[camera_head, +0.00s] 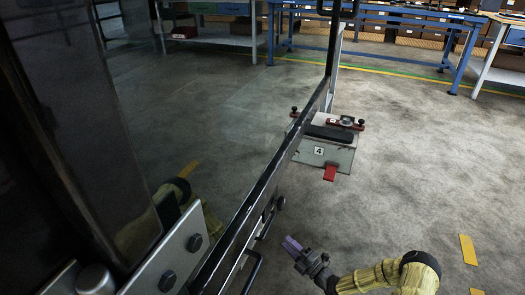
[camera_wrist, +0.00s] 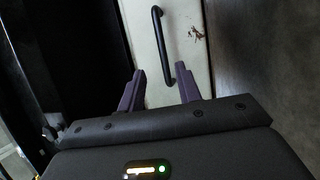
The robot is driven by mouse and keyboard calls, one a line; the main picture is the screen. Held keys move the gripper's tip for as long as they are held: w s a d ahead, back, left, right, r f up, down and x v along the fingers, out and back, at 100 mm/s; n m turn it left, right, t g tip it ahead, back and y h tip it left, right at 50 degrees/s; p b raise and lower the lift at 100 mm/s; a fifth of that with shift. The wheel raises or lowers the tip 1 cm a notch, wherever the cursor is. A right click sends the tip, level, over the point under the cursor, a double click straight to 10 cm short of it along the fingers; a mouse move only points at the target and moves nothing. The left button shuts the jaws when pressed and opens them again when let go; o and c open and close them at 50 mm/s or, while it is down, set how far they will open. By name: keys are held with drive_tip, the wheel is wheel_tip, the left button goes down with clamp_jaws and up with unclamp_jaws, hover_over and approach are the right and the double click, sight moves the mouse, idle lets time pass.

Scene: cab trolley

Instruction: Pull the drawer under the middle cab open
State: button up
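In the wrist view a pale drawer front (camera_wrist: 143,40) carries a black bar handle (camera_wrist: 166,45). The handle stands nearly upright in the picture, and its lower end shows between my fingertips. My gripper (camera_wrist: 160,80) is open, with its two purple fingers apart on either side of that end; I cannot tell how deep the gap to the handle is. In the head view my gripper (camera_head: 291,243) is just right of the trolley side, where black handles (camera_head: 252,272) stick out low down. The drawer faces are mostly hidden there by the trolley's top edge.
The trolley's dark panel (camera_head: 75,110) and a metal bracket (camera_head: 165,265) fill the left. A grey box labelled 4 (camera_head: 322,155) with a red tab stands on the floor beyond. Blue-framed tables (camera_head: 380,25) line the back. The floor on the right is largely clear.

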drive_tip(key=b+x, duration=0.2)
drive_tip(key=x, duration=0.7)
drive_tip(key=shift+w+a, duration=0.2)
drive_tip(key=shift+r, duration=0.15)
clamp_jaws()
